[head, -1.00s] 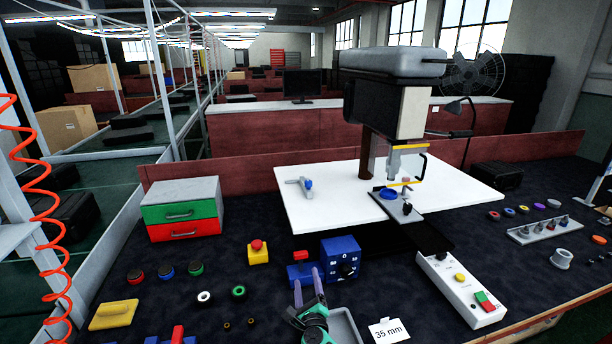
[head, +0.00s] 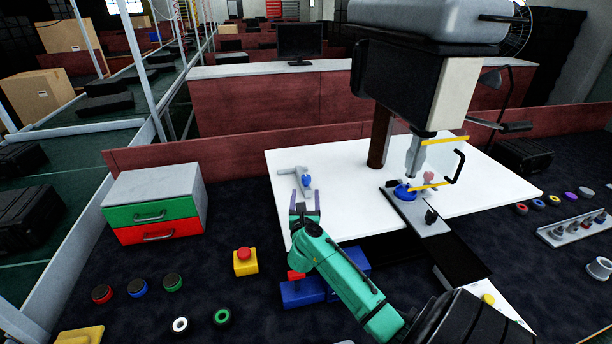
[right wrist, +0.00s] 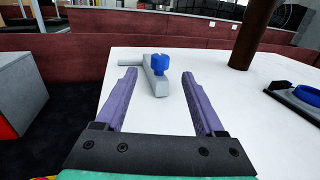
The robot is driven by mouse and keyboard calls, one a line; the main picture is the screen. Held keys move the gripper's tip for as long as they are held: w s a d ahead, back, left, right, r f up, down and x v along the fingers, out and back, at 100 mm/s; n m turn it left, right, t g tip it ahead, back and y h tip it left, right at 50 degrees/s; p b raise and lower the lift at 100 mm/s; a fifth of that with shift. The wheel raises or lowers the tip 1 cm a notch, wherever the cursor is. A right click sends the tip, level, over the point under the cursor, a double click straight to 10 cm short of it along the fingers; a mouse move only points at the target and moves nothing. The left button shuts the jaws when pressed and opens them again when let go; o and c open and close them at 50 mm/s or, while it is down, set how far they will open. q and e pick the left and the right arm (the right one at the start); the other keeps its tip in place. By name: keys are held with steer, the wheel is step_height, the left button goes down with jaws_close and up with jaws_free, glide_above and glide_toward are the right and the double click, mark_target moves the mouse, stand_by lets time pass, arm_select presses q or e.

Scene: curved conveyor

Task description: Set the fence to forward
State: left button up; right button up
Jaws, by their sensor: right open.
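The fence (head: 296,171) is a small grey bar piece with a blue knob (head: 307,181), lying near the left edge of the white table (head: 340,205). In the right wrist view the fence (right wrist: 150,81) and its upright blue knob (right wrist: 160,62) show ahead, between the lines of my fingers. My right gripper (head: 305,194) is open and empty, just on the near side of the fence, with its purple fingers pointing at it. Whether they overlap the fence in height I cannot tell. My left gripper is in neither current view.
A machine head (head: 410,80) on a brown column (head: 380,140) stands over the table to the right. A drawer box (head: 155,203) is at the left. A yellow-based red button (head: 244,261) and a blue box (head: 300,293) are nearer.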

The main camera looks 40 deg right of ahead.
mark_target(306, 182)
steer(key=x, duration=0.5)
steer(key=shift+w+d+f, duration=0.25)
steer(key=x, duration=0.4)
steer(key=shift+f+b, duration=0.3)
steer(key=shift+f, duration=0.1)
steer(key=shift+w+d, duration=0.1)
steer(key=shift+w, duration=0.05)
steer(key=shift+r, duration=0.25)
arm_select(q)
steer(key=shift+w+d+f, duration=0.15)
steer(key=shift+w+d, duration=0.45)
steer(key=shift+w, duration=0.15)
arm_select(e)
jaws_close()
arm_select(q)
steer(key=shift+s+a, duration=0.1)
steer(key=shift+a, duration=0.1)
arm_select(e)
steer(key=shift+f, duration=0.1)
